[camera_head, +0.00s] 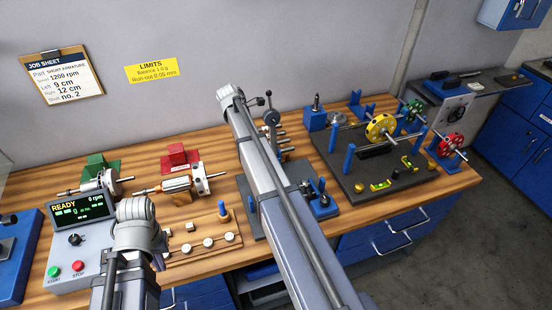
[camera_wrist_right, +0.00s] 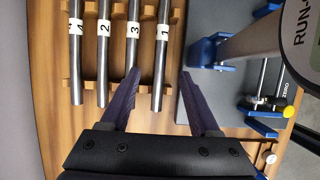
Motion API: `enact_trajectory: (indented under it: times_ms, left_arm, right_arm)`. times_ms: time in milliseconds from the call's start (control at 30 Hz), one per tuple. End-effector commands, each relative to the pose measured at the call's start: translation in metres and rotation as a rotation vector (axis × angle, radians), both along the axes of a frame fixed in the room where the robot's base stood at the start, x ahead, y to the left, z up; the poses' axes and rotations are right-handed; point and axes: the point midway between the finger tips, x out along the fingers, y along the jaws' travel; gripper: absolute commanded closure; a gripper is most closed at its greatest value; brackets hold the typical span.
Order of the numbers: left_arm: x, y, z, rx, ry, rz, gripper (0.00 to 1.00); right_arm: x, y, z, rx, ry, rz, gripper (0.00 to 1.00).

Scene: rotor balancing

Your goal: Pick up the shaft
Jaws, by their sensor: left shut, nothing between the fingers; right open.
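Several grey steel shafts lie side by side on a wooden rack (camera_wrist_right: 89,69) in the right wrist view, each with a numbered white tag. From the left they read 4 (less clear), 2, 3 and 1. Shaft 2 (camera_wrist_right: 104,60) is left of my fingers. My right gripper (camera_wrist_right: 160,77) is open and empty, its fingertips either side of shaft 1 (camera_wrist_right: 160,85) in the picture; I cannot tell the height gap. In the head view my right arm hides this gripper and most of the rack. My left gripper (camera_head: 158,261), mostly hidden behind its wrist, is shut and empty near the control box.
The job sheet (camera_head: 62,76) names shaft no. 2. A grey control box (camera_head: 92,262) reads READY. A motor part (camera_head: 180,184), a wooden weight board (camera_head: 190,247) and a dark fixture plate (camera_head: 350,170) with a yellow wheel (camera_head: 381,128) stand on the bench. A blue stand is right of the rack.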

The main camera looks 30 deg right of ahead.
Motion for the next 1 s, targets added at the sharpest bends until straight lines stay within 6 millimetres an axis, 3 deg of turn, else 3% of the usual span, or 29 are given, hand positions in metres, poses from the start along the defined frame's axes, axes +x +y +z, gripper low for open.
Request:
enact_trajectory:
  times_ms: [233, 500, 767, 1000]
  left_arm:
    - [0.0, 0.0, -0.004, 0.0, 0.0, 0.0, 1.0]
    - [0.0, 0.0, -0.026, 0.0, 0.0, 0.001, 1.0]
    - [0.0, 0.0, -0.029, 0.0, 0.0, 0.001, 1.0]
    - [0.0, 0.0, -0.054, 0.0, 0.0, 0.001, 1.0]
  right_arm:
    - [-0.003, -0.007, -0.003, -0.009, 0.02, 0.008, 0.38]
    - [-0.005, -0.014, -0.025, -0.008, 0.018, 0.006, 0.38]
    - [-0.005, -0.016, -0.028, -0.007, 0.017, 0.007, 0.38]
    - [-0.003, -0.022, -0.053, -0.007, 0.017, 0.007, 0.38]
